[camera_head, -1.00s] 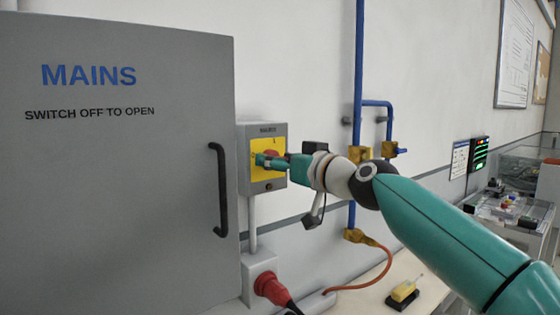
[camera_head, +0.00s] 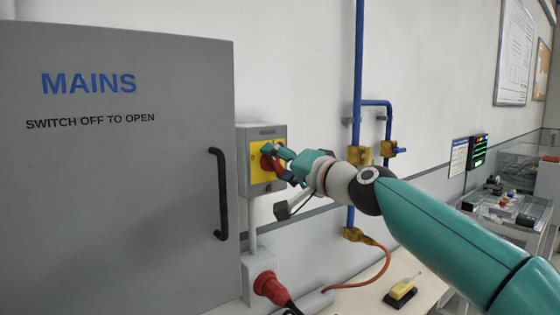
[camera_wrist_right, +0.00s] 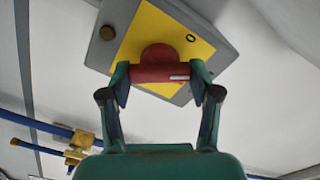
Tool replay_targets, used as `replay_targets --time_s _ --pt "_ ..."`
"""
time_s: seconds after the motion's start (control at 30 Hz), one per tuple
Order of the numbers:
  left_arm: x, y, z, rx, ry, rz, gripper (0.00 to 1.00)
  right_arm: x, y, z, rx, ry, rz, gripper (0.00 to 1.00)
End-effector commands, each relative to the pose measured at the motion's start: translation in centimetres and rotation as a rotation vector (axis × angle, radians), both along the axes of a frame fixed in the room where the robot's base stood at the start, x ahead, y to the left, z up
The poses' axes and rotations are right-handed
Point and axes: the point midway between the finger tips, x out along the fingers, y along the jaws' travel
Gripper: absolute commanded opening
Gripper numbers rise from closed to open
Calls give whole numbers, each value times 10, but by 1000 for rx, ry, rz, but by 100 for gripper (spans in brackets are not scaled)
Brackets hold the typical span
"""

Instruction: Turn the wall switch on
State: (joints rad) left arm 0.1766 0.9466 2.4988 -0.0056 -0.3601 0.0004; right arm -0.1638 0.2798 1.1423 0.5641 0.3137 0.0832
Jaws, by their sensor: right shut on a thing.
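The wall switch (camera_head: 244,160) is a grey box with a yellow face (camera_head: 256,174) and a red turning handle (camera_head: 265,162), mounted right of the MAINS cabinet. My right gripper (camera_head: 272,163) is shut on the handle, one finger at each end of the bar. In the right wrist view the red handle (camera_wrist_right: 158,73) sits between the fingertips of the right gripper (camera_wrist_right: 158,80). The white mark on the handle does not point at the "0" on the yellow face; it points towards the box's top. My left gripper is not in view.
The grey cabinet (camera_head: 110,190) with a black handle (camera_head: 219,193) stands close on the left. A red plug (camera_head: 270,287) sits in a socket below the switch. Blue pipes (camera_head: 359,80) with brass valves run up the wall at right.

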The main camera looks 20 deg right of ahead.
Motion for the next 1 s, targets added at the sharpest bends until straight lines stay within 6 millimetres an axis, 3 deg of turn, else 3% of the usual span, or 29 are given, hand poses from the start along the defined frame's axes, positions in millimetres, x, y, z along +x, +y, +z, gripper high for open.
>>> replay_targets --time_s 0.5,1.0 --pt "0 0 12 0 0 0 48 1 -3 -3 418 156 -4 27" --pt "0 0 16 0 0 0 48 1 -3 -6 572 213 -5 27"
